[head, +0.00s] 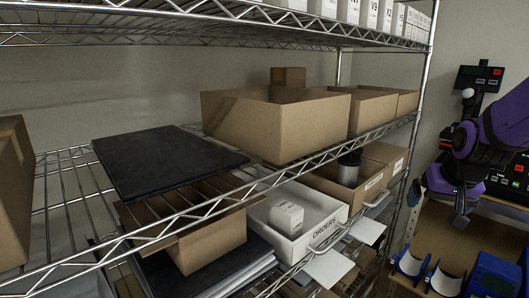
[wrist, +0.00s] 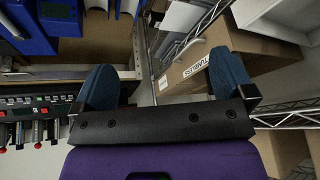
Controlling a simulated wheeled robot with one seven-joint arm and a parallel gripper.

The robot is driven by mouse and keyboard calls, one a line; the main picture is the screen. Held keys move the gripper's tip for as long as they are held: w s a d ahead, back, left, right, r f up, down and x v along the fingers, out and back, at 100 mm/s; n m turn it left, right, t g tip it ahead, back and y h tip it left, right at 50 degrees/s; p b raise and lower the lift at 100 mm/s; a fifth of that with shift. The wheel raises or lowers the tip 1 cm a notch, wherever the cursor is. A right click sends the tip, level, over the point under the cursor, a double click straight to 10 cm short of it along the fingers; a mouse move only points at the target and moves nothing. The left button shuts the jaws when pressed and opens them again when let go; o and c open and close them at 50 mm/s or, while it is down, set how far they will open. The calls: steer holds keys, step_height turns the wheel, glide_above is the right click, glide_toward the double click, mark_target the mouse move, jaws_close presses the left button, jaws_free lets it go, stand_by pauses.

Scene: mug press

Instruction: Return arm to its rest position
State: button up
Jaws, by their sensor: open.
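My gripper (wrist: 166,82) shows in the wrist view with its two dark blue fingers wide apart and nothing between them. Behind the gap are a shelf post and a cardboard box. In the head view my purple and black arm (head: 500,130) is at the right edge, beside the shelf rack. My gripper end hangs low there, in front of the machine's control panel, and only part of it can be made out.
The wire rack (head: 335,145) holds cardboard boxes (head: 275,125), a black flat panel (head: 165,160) and a white ORDERS bin (head: 318,238). A cardboard box labelled TUMBLERS (wrist: 200,66) is close to the right finger. Blue cradles (head: 445,283) stand on the bench at lower right.

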steer(key=s+a+r+n, duration=0.2)
steer(key=s+a+r, duration=0.2)
steer(key=s, duration=0.5)
steer(key=s+a+r+n, duration=0.1)
steer(key=s+a+r, duration=0.4)
steer(key=s, duration=0.3)
steer(key=shift+s+a+r+n+y, duration=0.15)
steer(key=shift+s+r+n+y, duration=0.25)
steer(key=shift+r, duration=0.2)
